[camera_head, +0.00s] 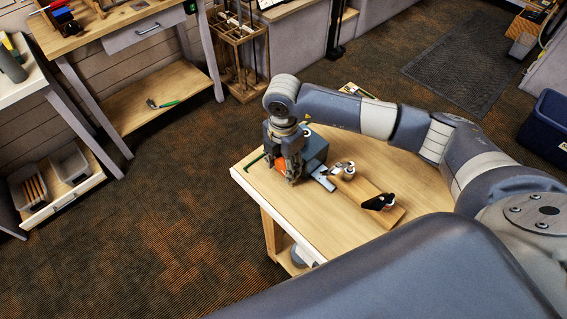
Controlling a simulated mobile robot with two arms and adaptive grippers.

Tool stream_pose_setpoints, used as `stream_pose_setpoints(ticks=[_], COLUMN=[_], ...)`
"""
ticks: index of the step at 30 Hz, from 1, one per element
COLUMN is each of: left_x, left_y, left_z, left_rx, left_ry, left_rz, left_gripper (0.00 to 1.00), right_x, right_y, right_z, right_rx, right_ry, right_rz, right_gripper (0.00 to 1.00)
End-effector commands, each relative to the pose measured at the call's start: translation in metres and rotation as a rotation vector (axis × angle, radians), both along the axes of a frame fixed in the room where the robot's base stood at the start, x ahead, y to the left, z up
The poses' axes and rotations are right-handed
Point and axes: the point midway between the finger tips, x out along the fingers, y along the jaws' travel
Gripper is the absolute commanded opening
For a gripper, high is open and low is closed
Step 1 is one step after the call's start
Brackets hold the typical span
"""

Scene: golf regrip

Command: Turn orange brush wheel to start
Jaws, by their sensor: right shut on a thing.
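The orange brush wheel (280,168) is on the near side of a blue-grey machine (316,148) at the left part of the light wooden table. Only a small patch of its orange shows, since my gripper covers most of it. My right gripper (293,176) points down from above and is shut on the brush wheel. My left gripper is not in view.
A wooden block with a clamp (347,170) and a black club head (378,202) lie right of the machine on the table (340,232). A green tool (255,162) lies at its left edge. A workbench (100,30) and a club rack (240,50) stand behind; carpet lies between.

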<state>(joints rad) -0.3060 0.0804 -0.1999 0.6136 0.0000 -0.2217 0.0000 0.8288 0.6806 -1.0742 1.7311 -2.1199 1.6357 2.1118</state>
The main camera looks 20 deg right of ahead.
Motion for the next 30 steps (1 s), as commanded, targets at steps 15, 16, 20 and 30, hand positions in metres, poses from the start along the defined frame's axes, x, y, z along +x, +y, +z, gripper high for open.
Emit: stream_pose_setpoints(ticks=[15, 16, 20, 30], left_x=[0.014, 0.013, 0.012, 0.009], left_y=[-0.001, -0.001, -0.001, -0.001], left_z=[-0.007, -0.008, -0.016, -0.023], left_rx=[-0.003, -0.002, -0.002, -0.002], left_ry=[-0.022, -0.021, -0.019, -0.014], left_rz=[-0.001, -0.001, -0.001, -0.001], left_gripper=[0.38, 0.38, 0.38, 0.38], right_x=[0.005, 0.005, 0.006, 0.008], right_y=[0.003, 0.003, 0.004, 0.004], right_z=[0.0, 0.0, -0.001, 0.001], right_rx=[-0.06, -0.068, -0.104, -0.17], right_ry=[0.17, 0.191, 0.289, 0.471], right_rz=[0.001, 0.0, 0.001, 0.0], right_gripper=[0.23, 0.23, 0.23, 0.23])
